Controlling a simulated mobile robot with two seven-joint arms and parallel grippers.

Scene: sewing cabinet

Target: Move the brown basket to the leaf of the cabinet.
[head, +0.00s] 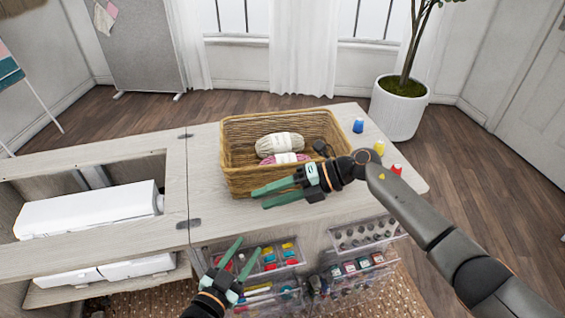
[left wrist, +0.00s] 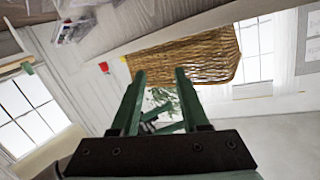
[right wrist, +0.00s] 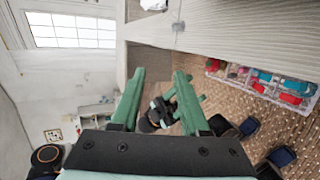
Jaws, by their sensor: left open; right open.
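The brown basket (head: 232,180) stands on the right-hand leaf of the cabinet (head: 205,160) in the head view. It holds a beige yarn ball, a pink yarn ball and a dark item. The basket also shows in the left wrist view (left wrist: 190,55). My right gripper (head: 262,197) is open in front of the basket's near right side, its fingers pointing left; whether it touches the wicker I cannot tell. My left gripper (head: 231,250) is open and empty, low in front of the cabinet near the drawers. Both wrist views show spread, empty fingers.
A white sewing machine (head: 90,210) lies in the cabinet's left opening. Blue (head: 358,126), yellow (head: 379,147) and red (head: 397,169) spools stand along the leaf's right edge. Clear trays of sewing supplies (head: 270,258) hang at the front. A potted plant (head: 400,108) stands behind.

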